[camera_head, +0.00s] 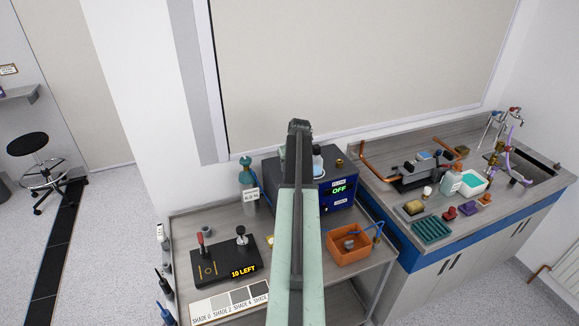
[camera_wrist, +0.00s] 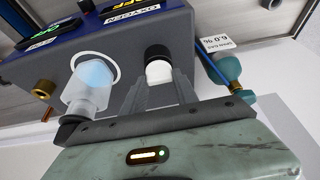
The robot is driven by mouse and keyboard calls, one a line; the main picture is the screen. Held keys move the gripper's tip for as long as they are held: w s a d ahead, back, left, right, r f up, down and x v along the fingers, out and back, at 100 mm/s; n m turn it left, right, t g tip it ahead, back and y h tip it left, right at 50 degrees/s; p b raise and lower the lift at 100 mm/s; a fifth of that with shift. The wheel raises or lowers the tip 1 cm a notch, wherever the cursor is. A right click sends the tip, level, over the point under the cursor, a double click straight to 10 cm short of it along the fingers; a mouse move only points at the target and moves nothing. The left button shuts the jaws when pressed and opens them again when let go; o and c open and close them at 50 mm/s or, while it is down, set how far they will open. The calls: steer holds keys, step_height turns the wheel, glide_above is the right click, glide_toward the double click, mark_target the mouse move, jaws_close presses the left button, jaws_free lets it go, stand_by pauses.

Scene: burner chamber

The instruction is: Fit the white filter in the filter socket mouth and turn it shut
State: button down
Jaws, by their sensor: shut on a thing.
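The white filter (camera_wrist: 159,74) is a short white cylinder between the two fingers of my gripper (camera_wrist: 156,88) in the wrist view. My gripper is shut on it. The filter's far end meets a dark round collar (camera_wrist: 157,52) at the blue-grey oxygen box (camera_wrist: 118,38), which looks like the filter socket mouth. I cannot tell how deep it sits or whether it is turned. In the head view my gripper (camera_head: 300,126) is over the back of the box (camera_head: 338,190), and my arm hides the filter and mouth.
A translucent jar with a blue glow (camera_wrist: 87,84) on the box stands close beside my gripper. A brass fitting (camera_wrist: 43,89) is farther left. A teal bottle (camera_head: 247,175) stands left of the box. An orange bin (camera_head: 345,257) and black tool block (camera_head: 217,275) are on the cart.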

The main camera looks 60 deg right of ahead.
steer(key=shift+f, duration=0.35)
steer(key=c, duration=0.9)
jaws_free()
steer(key=shift+o, duration=0.2)
steer(key=shift+r, duration=0.1)
steer(key=p+v, duration=0.7)
steer(key=shift+r, duration=0.35)
steer(key=shift+s, duration=0.1)
steer(key=shift+f, duration=0.1)
